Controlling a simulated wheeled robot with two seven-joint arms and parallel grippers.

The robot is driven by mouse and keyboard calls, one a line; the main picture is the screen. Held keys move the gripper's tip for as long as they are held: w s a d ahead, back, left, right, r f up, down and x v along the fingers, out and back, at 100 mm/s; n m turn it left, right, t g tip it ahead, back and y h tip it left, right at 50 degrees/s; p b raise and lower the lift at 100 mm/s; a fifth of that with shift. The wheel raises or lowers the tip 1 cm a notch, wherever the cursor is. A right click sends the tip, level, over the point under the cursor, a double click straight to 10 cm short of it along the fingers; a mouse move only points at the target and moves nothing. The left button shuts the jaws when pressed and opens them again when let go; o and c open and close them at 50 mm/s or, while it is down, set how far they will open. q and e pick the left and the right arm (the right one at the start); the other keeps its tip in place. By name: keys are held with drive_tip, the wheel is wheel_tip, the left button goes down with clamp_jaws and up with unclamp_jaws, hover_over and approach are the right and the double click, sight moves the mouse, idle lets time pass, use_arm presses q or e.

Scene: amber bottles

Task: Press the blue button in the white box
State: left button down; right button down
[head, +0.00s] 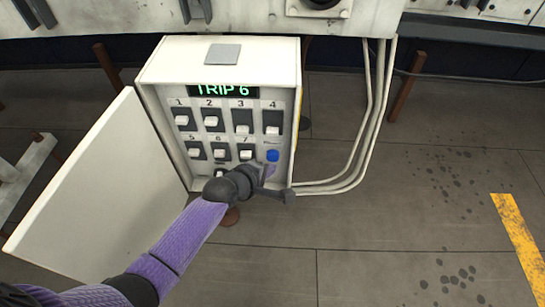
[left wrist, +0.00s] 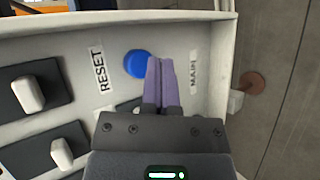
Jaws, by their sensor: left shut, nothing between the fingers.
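In the left wrist view the blue button (left wrist: 136,64) sits beside the RESET label (left wrist: 100,70). My left gripper (head: 269,170) is shut and empty, just below the button in the head view. In the left wrist view its purple fingertips (left wrist: 160,62) overlap the button's right edge. I cannot tell whether they touch it. My right gripper is not in view.
The box's white door (head: 95,195) hangs open at the left. White conduits (head: 365,135) run down along the box's right side. Several white switch levers (left wrist: 28,94) are close to the gripper. Grey floor (head: 410,200) lies open at the right.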

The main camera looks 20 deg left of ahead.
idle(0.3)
use_arm(q)
drive_tip(key=shift+w, duration=0.15)
drive_tip(key=shift+w+a, duration=0.15)
drive_tip(key=shift+w, duration=0.1)
idle(0.3)
drive_tip(key=shift+w, duration=0.1)
